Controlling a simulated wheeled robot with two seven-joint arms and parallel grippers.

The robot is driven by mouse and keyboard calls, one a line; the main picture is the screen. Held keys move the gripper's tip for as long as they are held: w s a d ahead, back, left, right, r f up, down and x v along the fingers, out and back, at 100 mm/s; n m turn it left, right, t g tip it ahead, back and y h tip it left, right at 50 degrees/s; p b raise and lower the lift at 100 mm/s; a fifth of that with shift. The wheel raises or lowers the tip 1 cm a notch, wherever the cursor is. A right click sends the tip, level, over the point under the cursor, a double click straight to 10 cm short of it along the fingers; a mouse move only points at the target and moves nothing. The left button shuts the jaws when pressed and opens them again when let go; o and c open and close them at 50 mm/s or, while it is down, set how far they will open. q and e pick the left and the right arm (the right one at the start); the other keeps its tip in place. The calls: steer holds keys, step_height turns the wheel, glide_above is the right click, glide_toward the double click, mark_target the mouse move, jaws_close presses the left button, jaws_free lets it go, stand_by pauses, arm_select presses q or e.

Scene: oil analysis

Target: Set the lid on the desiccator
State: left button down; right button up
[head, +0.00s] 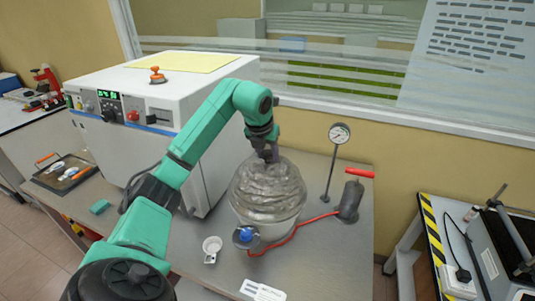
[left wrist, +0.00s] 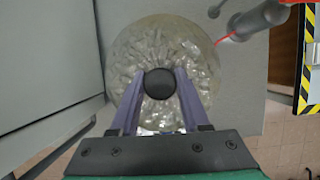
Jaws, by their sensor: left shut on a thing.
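The desiccator (head: 266,214) stands on the grey bench, a rounded glassy vessel with a blue-capped fitting (head: 245,234) low at its front. Its translucent domed lid (head: 268,183) is over the vessel; I cannot tell whether it rests on the rim or hangs just above. My left gripper (head: 268,153) comes from above and is shut on the lid's dark knob. In the left wrist view the two fingers (left wrist: 159,88) flank the round black knob (left wrist: 159,83), with the lid (left wrist: 135,50) spread beneath. My right gripper is not in view.
A white oven-like cabinet (head: 170,95) stands close on the left. A hand pump (head: 350,198) with a red hose (head: 295,231) and a gauge on a stand (head: 339,134) are at the right. A small white cup (head: 212,246) sits in front. A tray (head: 64,174) lies at the far left.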

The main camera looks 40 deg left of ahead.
arm_select(q)
steer(key=shift+f+b, duration=0.35)
steer(key=shift+f, duration=0.15)
steer(key=shift+c, duration=1.5)
jaws_free()
steer(key=shift+s, duration=0.1)
steer(key=shift+s+r, duration=0.1)
steer(key=shift+r, duration=0.3)
steer(key=v, duration=1.3)
steer(key=shift+s+r+p, duration=0.3)
steer(key=shift+r+p, duration=0.05)
steer(key=shift+p, duration=0.1)
